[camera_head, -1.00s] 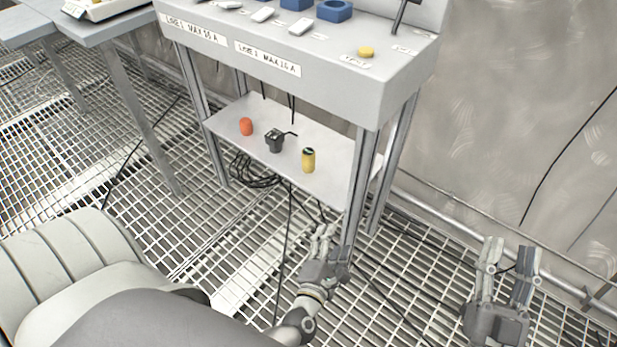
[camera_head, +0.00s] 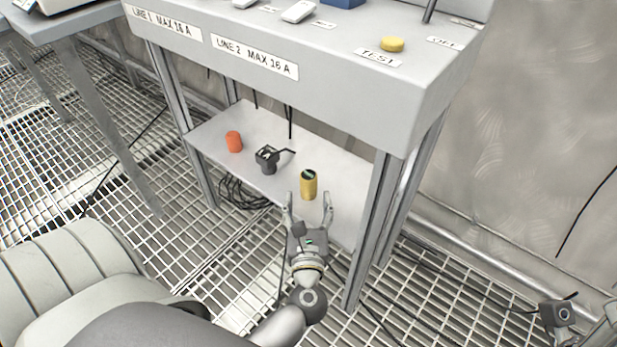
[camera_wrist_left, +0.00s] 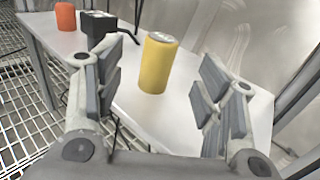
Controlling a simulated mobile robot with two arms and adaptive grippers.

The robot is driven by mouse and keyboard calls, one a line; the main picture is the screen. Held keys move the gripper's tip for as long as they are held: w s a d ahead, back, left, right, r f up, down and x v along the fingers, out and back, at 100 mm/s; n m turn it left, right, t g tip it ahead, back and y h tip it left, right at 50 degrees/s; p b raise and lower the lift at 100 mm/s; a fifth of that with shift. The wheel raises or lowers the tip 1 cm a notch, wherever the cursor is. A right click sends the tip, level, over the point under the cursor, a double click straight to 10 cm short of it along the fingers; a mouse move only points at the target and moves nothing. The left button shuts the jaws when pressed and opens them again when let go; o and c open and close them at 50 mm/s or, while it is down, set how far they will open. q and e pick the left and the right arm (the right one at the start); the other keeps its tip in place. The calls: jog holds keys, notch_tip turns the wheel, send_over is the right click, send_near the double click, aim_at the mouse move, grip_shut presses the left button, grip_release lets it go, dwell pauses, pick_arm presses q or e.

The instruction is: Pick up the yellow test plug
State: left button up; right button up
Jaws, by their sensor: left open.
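In the left wrist view the plug (camera_wrist_left: 157,64) stands beyond and between the two spread fingers (camera_wrist_left: 160,95), with no contact visible. My right arm shows only in part at the lower right corner of the head view; its fingertips cannot be made out.
An orange cylinder (camera_head: 234,142) and a black device with a lever (camera_head: 267,158) stand left of the plug on the shelf. The console (camera_head: 330,80) overhangs it, with a yellow button (camera_head: 391,44) on top. A console leg (camera_head: 372,230) stands right of my left gripper. Cables hang below.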

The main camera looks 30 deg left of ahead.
aim_at(309, 185)
pick_arm(q)
jog(key=x, duration=0.2)
jog(key=shift+w+a+r, duration=0.1)
jog(key=shift+w+a, duration=0.05)
jog(key=shift+w, duration=0.05)
jog(key=x, duration=0.2)
jog(key=b+x, duration=0.1)
jog(key=f+x, duration=0.1)
jog(key=x, duration=0.1)
jog(key=shift+w+a+b, duration=0.1)
jog(key=shift+w+b, duration=0.2)
jog(key=shift+w, duration=0.05)
jog(key=shift+w+a+r, duration=0.1)
jog(key=shift+w+a, duration=0.05)
jog(key=shift+w, duration=0.05)
jog(key=shift+c, duration=0.4)
jog(key=c, duration=1.1)
jog(key=shift+r, duration=0.1)
